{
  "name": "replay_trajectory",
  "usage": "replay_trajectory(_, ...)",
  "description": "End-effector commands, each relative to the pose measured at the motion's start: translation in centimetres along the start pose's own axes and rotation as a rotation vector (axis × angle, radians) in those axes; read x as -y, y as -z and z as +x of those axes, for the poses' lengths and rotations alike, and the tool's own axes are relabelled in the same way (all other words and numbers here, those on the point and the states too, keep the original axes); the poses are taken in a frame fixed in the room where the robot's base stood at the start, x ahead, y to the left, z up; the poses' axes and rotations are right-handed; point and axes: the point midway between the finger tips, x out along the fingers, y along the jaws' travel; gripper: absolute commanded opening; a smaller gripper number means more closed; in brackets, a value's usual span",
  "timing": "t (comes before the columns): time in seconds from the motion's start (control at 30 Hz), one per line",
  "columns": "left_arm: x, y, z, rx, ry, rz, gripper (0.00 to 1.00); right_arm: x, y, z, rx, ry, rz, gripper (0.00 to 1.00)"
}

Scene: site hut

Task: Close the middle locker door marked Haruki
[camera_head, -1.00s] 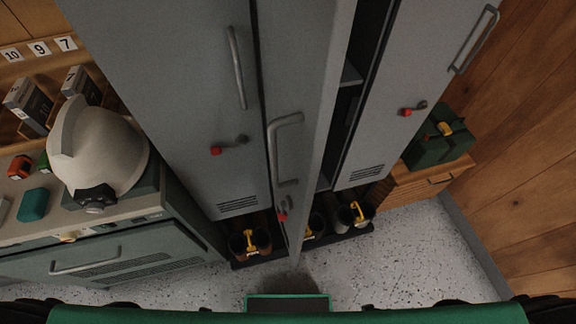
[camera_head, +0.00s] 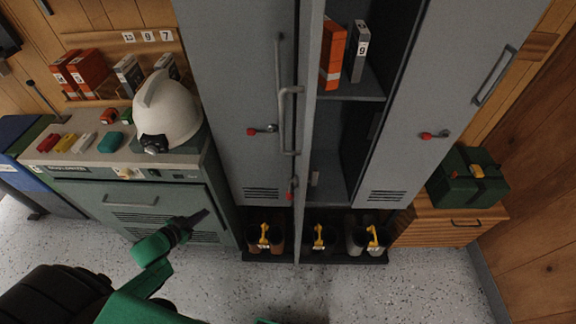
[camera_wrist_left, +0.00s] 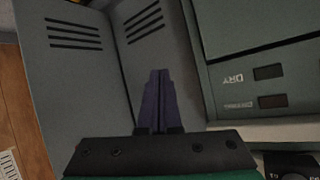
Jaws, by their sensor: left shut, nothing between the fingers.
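The middle locker door (camera_head: 308,150) stands open, swung out toward me and seen nearly edge-on. Its bar handle (camera_head: 290,120) and red-tipped latch (camera_head: 292,188) show on its left side. I cannot read a name on it. The middle locker's interior (camera_head: 330,165) is exposed to the right of the door. My left gripper (camera_head: 203,217) is shut and empty, in front of the low grey cabinet, left of the door and apart from it. In the left wrist view its closed fingers (camera_wrist_left: 158,100) point toward grey vented panels. My right gripper is out of view.
The left locker door (camera_head: 235,100) and right locker door (camera_head: 425,110) are shut. Boots (camera_head: 265,240) stand below the lockers. A white helmet (camera_head: 165,112) sits on the low cabinet (camera_head: 150,205). A green box (camera_head: 468,180) rests on a wooden cabinet at right. The speckled floor (camera_head: 370,295) is clear.

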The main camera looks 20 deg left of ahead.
Motion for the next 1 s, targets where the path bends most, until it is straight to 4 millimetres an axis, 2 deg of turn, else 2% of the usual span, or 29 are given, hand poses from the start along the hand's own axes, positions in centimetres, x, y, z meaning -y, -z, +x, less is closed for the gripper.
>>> replay_trajectory(0.03,0.8,4.0,-0.2,-0.085,-0.046,0.027,0.00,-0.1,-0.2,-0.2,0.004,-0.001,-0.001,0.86)
replay_trajectory(0.07,1.0,6.5,-0.4,-0.142,-0.084,0.038,0.00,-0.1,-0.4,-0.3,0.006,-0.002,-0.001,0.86)
replay_trajectory(0.1,0.9,10.4,-0.9,-0.225,-0.151,0.057,0.00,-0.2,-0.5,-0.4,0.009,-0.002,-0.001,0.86)
replay_trajectory(0.17,-0.2,16.6,-2.4,-0.350,-0.295,0.086,0.00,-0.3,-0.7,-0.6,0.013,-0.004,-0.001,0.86)
replay_trajectory(0.2,-1.7,20.7,-4.0,-0.425,-0.421,0.105,0.00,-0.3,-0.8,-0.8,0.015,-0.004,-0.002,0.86)
replay_trajectory(0.3,-6.6,28.0,-9.2,-0.532,-0.764,0.131,0.00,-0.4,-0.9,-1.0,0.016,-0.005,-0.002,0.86)
replay_trajectory(0.4,-9.6,30.6,-12.8,-0.548,-0.979,0.131,0.00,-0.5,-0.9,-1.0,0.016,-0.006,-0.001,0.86)
replay_trajectory(0.5,-10.6,31.3,-13.7,-0.550,-1.037,0.126,0.00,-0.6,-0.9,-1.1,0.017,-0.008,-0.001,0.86)
replay_trajectory(0.67,-12.3,32.3,-12.8,-0.556,-1.033,0.127,0.00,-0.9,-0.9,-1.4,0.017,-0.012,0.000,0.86)
replay_trajectory(1.0,-18.6,35.5,-10.0,-0.558,-1.030,0.127,0.00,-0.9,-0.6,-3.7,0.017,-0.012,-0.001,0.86)
